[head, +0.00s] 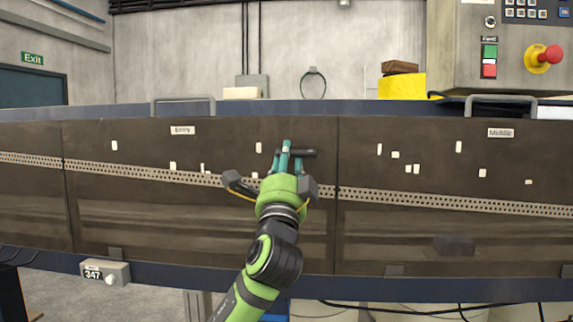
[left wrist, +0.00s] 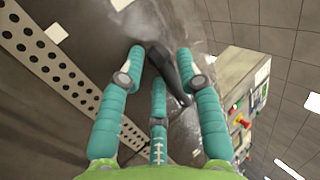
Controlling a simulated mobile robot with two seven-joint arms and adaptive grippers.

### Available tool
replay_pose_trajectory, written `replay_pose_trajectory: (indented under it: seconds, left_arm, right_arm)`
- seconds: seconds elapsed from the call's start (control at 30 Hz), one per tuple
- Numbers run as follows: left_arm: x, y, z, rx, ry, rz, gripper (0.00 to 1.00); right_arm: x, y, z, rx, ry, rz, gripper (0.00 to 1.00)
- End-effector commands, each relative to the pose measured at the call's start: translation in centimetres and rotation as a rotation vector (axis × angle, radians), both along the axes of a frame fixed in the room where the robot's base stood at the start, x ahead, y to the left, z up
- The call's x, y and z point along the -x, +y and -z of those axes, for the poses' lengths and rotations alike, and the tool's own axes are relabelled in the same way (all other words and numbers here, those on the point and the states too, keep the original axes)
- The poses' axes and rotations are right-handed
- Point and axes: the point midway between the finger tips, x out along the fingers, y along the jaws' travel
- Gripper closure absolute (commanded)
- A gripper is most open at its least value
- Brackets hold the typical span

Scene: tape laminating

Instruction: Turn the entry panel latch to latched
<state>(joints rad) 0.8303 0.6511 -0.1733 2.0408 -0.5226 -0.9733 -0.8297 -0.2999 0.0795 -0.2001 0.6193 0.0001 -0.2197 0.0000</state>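The entry panel (head: 130,212) is a dark, see-through cover with a white "Entry" label (head: 182,130). Its latch is a dark bar handle (head: 307,153) near the panel's upper right, lying about level in the head view. My left gripper (head: 287,158) is in front of the latch and hides part of it. In the left wrist view the latch handle (left wrist: 168,70) runs between the teal fingers of my left gripper (left wrist: 160,65). The outer fingers are spread on either side, and the third finger is near the handle. Contact is unclear. My right gripper is out of view.
The middle panel (head: 440,215) adjoins on the right, with a "Middle" label (head: 500,133). Grey grab handles (head: 183,99) stand on the top edge. A control box (head: 510,45) with a red stop button (head: 553,54) is at the upper right. A small "347" box (head: 104,273) hangs below left.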

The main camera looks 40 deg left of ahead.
Motion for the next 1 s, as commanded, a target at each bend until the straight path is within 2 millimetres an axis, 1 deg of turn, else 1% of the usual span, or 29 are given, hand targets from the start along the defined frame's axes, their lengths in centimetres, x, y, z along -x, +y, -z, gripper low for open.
replay_pose_trajectory:
  seconds: [0.17,0.27,0.4,0.6,0.8,1.0]
  left_arm:
    - [0.9,-0.7,0.8,-0.002,0.001,0.002,0.65]
    - [2.2,-1.5,1.9,-0.001,0.002,0.004,0.65]
    - [4.4,-2.9,3.6,0.0,0.002,0.003,0.65]
    - [7.0,-4.5,5.7,0.0,0.002,0.003,0.65]
    - [8.3,-5.2,6.6,0.002,0.0,0.0,0.65]
    - [8.5,-5.3,6.7,0.0,0.0,-0.001,0.65]
  right_arm:
    - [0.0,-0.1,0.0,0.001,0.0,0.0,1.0]
    - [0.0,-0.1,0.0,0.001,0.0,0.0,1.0]
    - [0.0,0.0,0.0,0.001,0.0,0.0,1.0]
    - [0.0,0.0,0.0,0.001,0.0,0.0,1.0]
    - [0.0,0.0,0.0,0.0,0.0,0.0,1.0]
    - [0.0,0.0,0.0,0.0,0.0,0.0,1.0]
